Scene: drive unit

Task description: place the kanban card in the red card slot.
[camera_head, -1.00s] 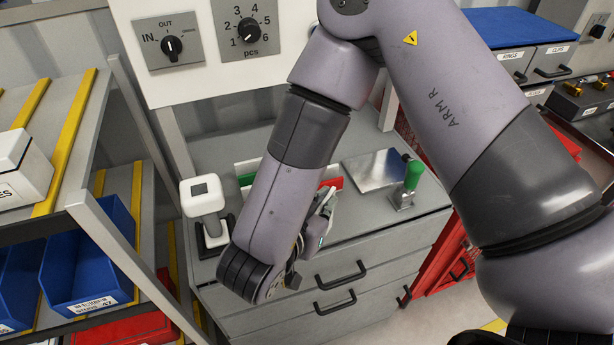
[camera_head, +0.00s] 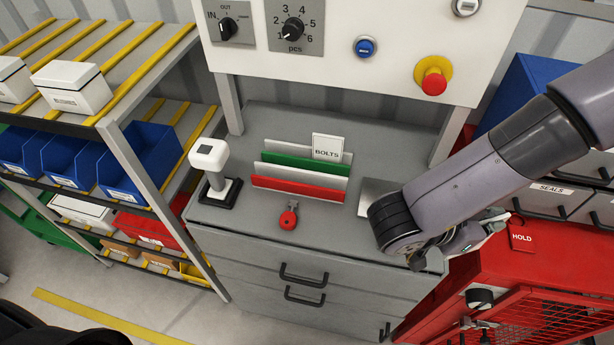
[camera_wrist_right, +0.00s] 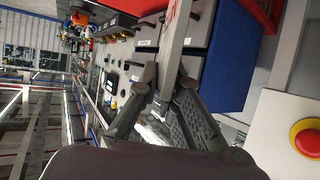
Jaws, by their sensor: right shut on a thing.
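The card rack (camera_head: 310,198) stands on the grey workbench, with a red slot (camera_head: 300,190) in front, a green one (camera_head: 300,163) behind it and white dividers. A white card marked BOLTS (camera_head: 327,147) stands upright at the rack's right end, behind the green front, apart from my gripper. My right gripper (camera_head: 494,222) is right of the bench, by the red cabinet. In the right wrist view its fingers (camera_wrist_right: 165,92) are shut on a thin pale thing (camera_wrist_right: 177,45), seen edge-on; I cannot tell whether it is a card. My left gripper is not in view.
A control panel with an emergency stop (camera_head: 433,82) is above the bench.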

